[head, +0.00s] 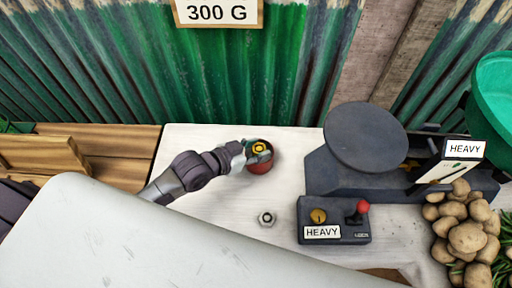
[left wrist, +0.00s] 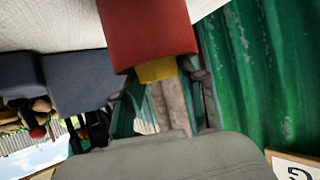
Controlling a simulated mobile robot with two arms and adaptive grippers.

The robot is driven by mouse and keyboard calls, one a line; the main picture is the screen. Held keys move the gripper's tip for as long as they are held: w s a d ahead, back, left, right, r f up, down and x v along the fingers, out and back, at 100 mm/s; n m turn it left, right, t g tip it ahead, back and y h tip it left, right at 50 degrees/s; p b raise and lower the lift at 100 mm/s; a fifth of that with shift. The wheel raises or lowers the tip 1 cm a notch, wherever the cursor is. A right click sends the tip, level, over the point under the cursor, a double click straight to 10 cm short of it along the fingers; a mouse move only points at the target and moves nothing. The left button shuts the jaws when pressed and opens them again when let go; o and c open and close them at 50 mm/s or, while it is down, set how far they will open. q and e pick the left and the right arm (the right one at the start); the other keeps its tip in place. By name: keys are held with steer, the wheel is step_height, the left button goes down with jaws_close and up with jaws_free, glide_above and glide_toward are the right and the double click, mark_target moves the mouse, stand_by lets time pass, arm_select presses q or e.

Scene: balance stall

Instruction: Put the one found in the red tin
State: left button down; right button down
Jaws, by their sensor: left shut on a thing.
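The red tin (head: 260,167) stands on the white table, left of the scale. In the left wrist view the red tin (left wrist: 148,30) appears upside down at the top. My left gripper (head: 251,153) is at the tin's mouth, shut on a yellow nut (head: 260,147). The yellow nut (left wrist: 157,71) also shows between the fingers in the left wrist view, right at the tin's rim. I cannot tell how far it is inside. A grey hex nut (head: 267,218) lies alone on the table in front of the tin. My right gripper is not in view.
A dark scale with a round pan (head: 365,136) and a HEAVY sign (head: 464,149) stands to the right. A control box (head: 335,220) with a red knob sits before it. Potatoes (head: 467,236) are piled at far right. A wooden crate (head: 45,155) is at left.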

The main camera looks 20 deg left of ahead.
arm_select(q)
steer(key=shift+f, duration=0.45)
steer(key=c, duration=0.7)
jaws_free()
steer(key=shift+c, duration=0.2)
steer(key=shift+o, duration=0.4)
steer(key=shift+f, duration=0.1)
steer(key=shift+r, duration=0.45)
steer(key=v, duration=1.2)
steer(key=shift+r, duration=0.25)
